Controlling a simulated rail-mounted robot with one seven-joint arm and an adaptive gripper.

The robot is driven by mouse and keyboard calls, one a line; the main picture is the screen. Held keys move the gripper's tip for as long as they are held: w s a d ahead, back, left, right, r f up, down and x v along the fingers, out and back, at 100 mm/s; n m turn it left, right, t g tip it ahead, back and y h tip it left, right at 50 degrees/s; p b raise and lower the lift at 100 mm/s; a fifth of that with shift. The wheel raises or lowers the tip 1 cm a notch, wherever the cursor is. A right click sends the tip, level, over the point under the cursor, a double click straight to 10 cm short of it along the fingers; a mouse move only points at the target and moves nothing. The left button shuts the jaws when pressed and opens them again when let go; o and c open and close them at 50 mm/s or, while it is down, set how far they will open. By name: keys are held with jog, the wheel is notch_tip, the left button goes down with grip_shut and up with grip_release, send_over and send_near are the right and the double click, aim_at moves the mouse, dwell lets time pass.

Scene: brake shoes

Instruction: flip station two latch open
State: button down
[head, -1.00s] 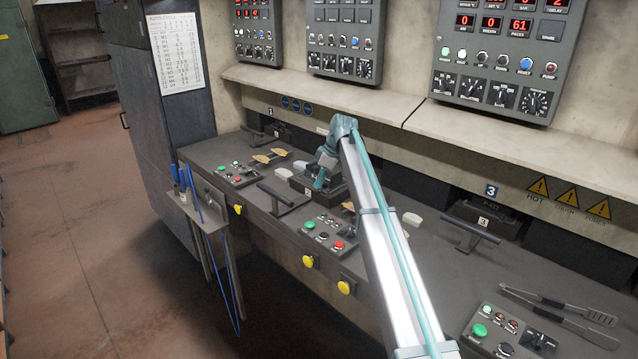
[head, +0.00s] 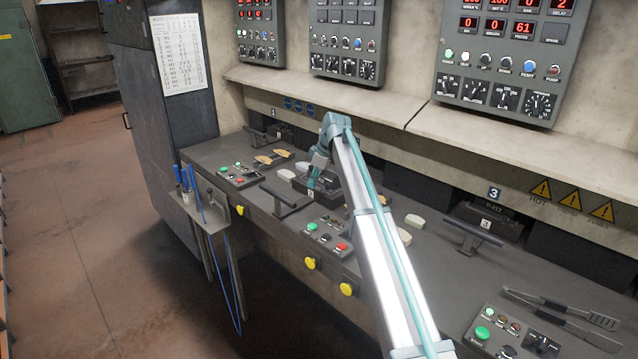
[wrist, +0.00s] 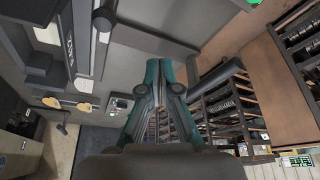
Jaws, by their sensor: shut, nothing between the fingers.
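The station two fixture (head: 328,192) is a dark block with a small "2" label on the grey bench, left of centre in the head view. A dark bar handle (head: 278,196) stands in front of it to the left. My gripper (head: 312,183) points down over the block's left part, right of this handle. In the wrist view my gripper (wrist: 160,64) has its teal fingers together with nothing between them. A dark bar handle (wrist: 218,77) lies to their right, apart from them. Which part is the latch is unclear; my arm hides some of the fixture.
Button boxes (head: 327,236) sit along the bench front, with yellow knobs (head: 311,263) below. Station three's handle (head: 472,234) stands right of my arm. Tongs (head: 565,315) lie at the far right. A shelf ledge (head: 330,100) runs behind. Pale pads (head: 414,221) lie near my arm.

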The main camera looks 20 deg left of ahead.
notch_tip(320, 180, up, 8)
jog(key=w+d+b, duration=0.1)
jog(key=w+d, duration=0.1)
jog(key=shift+w+d+r, duration=0.15)
jog(key=shift+w+r, duration=0.1)
jog(key=shift+w, duration=0.1)
